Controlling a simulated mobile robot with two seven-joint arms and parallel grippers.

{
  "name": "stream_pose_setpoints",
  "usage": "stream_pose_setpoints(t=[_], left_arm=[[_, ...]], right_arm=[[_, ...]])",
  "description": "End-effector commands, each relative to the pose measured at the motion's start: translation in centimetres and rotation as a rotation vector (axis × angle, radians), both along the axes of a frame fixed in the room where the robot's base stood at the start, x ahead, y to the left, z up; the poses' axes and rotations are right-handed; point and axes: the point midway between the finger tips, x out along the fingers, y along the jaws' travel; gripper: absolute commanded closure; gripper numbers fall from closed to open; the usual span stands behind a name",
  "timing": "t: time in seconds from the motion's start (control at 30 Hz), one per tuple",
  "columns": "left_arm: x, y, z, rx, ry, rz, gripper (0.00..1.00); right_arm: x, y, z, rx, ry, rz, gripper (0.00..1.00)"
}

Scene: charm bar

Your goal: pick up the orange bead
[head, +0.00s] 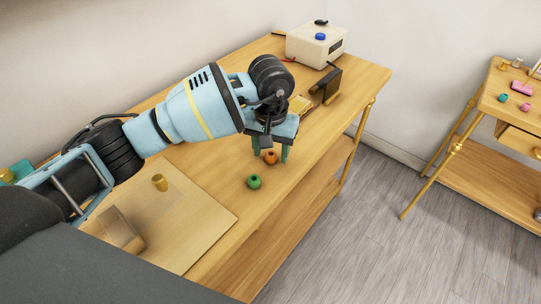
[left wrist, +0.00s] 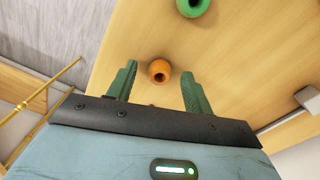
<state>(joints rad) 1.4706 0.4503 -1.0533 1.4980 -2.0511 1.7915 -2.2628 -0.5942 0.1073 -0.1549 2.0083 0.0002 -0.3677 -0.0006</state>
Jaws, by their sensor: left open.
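The orange bead (head: 270,157) lies on the wooden table, and in the left wrist view the orange bead (left wrist: 159,71) shows its dark hole. My left gripper (head: 271,153) points down over it, and the bead shows between the two green fingers in the head view. In the left wrist view the open left gripper (left wrist: 158,80) has a finger to each side of the bead, with clear gaps. The bead appears near the fingertips, and I cannot tell the exact height of the fingers above the table. My right gripper is not in view.
A green bead (head: 254,182) lies close by, nearer the table's front edge. A white box (head: 316,44) and a black stand (head: 326,86) are behind. A second table (head: 492,105) stands right, across open floor.

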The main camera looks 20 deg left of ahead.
Motion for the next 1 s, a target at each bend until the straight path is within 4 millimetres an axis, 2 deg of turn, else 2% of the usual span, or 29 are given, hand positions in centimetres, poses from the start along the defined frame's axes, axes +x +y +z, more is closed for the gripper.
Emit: stream_pose_setpoints(t=[0.13,0.4,0.5,1.0], left_arm=[[0.01,-0.01,0.02,0.0,0.0,0.0,0.5],[0.01,0.0,0.05,0.0,0.0,0.0,0.85],[0.01,0.0,0.06,0.0,0.0,0.0,0.96],[0.07,0.02,0.55,0.001,-0.002,0.001,0.97]], right_arm=[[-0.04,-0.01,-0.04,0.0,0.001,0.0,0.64],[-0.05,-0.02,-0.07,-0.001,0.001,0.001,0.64],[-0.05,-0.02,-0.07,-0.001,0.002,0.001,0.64],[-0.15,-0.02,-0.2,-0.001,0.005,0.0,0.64]])
